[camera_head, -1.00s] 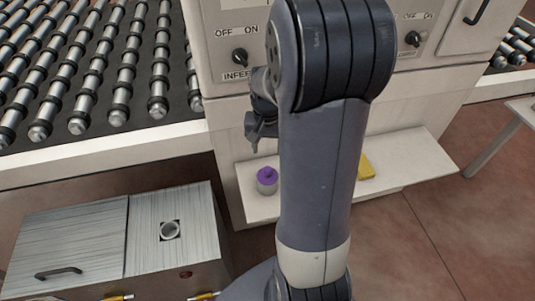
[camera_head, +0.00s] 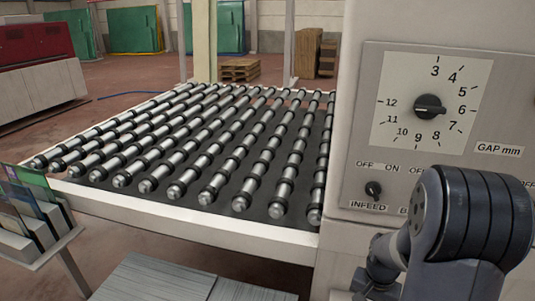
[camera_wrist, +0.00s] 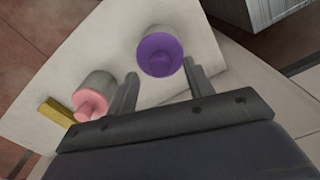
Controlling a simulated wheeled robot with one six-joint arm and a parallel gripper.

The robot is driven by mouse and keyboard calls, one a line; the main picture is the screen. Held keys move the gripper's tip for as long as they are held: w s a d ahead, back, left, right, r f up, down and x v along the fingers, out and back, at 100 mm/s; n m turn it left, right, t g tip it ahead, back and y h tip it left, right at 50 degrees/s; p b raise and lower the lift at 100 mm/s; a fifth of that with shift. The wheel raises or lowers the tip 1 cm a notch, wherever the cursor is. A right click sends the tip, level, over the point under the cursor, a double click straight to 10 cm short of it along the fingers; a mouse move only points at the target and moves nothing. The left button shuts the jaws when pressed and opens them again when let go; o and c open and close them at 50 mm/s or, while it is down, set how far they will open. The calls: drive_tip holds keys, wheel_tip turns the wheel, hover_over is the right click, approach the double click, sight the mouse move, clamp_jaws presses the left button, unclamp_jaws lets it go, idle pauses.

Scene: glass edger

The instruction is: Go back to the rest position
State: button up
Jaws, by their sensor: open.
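My gripper (camera_wrist: 160,70) is open in the wrist view, with its two fingers apart and nothing held between them. A purple-topped round container (camera_wrist: 160,52) shows beyond the fingertips, on a pale shelf (camera_wrist: 122,30). In the head view, my arm is at the lower right in front of the machine panel (camera_head: 350,170). Only part of the wrist shows there, and the fingertips cannot be made out.
A pink-topped grey container (camera_wrist: 95,95) and a yellow block (camera_wrist: 57,111) are on the shelf, left of the fingers. In the head view, a roller conveyor (camera_head: 215,205) lies left of the panel. A rack with coloured panes (camera_head: 35,215) stands at far left.

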wheel_tip(320, 180, down, 2)
drive_tip(key=shift+f, duration=0.25)
drive_tip(key=shift+r+p, duration=0.25)
drive_tip(key=shift+p, duration=0.1)
drive_tip(key=shift+s, duration=0.1)
